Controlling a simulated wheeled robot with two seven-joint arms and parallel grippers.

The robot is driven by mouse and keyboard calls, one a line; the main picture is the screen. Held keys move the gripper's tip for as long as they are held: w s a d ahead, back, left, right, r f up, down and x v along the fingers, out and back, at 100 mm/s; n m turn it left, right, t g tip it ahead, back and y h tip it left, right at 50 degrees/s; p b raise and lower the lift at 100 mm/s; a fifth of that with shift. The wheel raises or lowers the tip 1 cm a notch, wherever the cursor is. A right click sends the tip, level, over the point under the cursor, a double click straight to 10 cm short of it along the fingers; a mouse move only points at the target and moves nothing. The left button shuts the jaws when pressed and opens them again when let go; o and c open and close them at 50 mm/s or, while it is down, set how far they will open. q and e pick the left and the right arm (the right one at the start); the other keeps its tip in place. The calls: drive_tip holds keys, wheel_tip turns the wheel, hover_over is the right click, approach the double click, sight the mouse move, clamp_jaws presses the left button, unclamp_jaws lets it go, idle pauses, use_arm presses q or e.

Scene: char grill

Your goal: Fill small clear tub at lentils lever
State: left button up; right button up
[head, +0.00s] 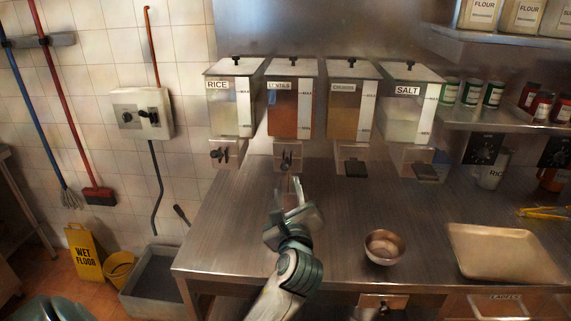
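The lentils dispenser (291,115) hangs on the back wall, second from the left, with reddish-brown contents. Its lever (287,160) sits on the outlet below it. My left gripper (290,192) is just below and in front of that outlet, over the counter. Its two light fingers point up toward the lever. A thin reddish streak shows between the fingertips and the outlet; I cannot tell what it is. I cannot make out a small clear tub; any tub at the fingers is too small or see-through to tell. My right gripper is out of view.
Rice (231,105), a brown-filled dispenser (351,105) and salt (407,105) flank the lentils. A metal bowl (384,247) and a tray (505,254) stand on the counter (225,235) to the right. The counter left of my arm is clear. A jar shelf (500,119) overhangs at right.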

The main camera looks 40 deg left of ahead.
sight(286, 170)
use_arm(q)
drive_tip(key=p+x, duration=0.3)
drive_tip(key=x, duration=0.9)
drive_tip(key=shift+w+a, duration=0.25)
clamp_jaws()
